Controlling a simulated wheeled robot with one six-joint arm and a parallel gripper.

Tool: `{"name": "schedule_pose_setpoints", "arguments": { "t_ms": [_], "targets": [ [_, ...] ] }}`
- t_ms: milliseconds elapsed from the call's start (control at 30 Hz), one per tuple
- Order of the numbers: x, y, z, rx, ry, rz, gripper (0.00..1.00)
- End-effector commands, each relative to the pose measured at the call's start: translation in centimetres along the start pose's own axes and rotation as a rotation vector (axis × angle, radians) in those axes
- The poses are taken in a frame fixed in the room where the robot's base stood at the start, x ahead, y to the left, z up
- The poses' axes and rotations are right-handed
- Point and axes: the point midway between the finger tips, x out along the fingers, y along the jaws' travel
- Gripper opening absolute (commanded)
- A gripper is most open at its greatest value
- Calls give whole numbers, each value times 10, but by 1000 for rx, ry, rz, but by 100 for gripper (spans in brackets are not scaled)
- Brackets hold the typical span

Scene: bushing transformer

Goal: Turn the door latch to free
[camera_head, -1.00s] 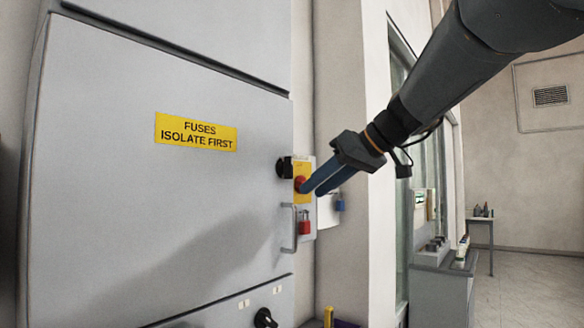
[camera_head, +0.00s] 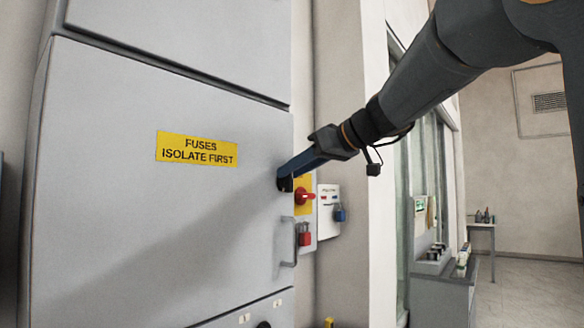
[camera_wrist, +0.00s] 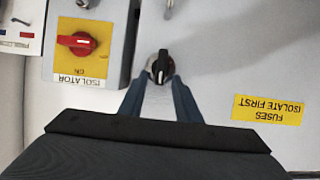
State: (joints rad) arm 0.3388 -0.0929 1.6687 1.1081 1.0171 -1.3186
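The door latch is a black knob with a light pointer mark; in the wrist view the door latch (camera_wrist: 160,66) sits on the grey panel just beyond my fingertips. In the head view the latch (camera_head: 285,184) is at the right edge of the cabinet door (camera_head: 150,230), mostly hidden by my fingers. My gripper (camera_wrist: 160,80) has its two blue fingers spread at the base and converging toward the latch, one on each side of its lower part. I cannot tell whether they touch or grip it. In the head view my gripper (camera_head: 287,174) reaches the latch from the upper right.
A red isolator switch (camera_head: 305,196) on a yellow plate and a red padlock (camera_head: 304,234) are just right of the latch. A door handle (camera_head: 289,243) is below it. A white box with a blue padlock (camera_head: 340,213) hangs further right.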

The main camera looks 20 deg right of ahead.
Motion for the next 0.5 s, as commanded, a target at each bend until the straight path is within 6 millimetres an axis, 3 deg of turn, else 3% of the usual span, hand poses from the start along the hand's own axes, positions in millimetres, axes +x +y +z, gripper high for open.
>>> {"name": "schedule_pose_setpoints", "arguments": {
  "t_ms": [167, 367, 500],
  "targets": [
    [0, 0, 0, 0, 0, 0, 30],
    [0, 0, 0, 0, 0, 0, 0],
    [1, -2, 0, 0, -1, 0, 0]
  ]
}}
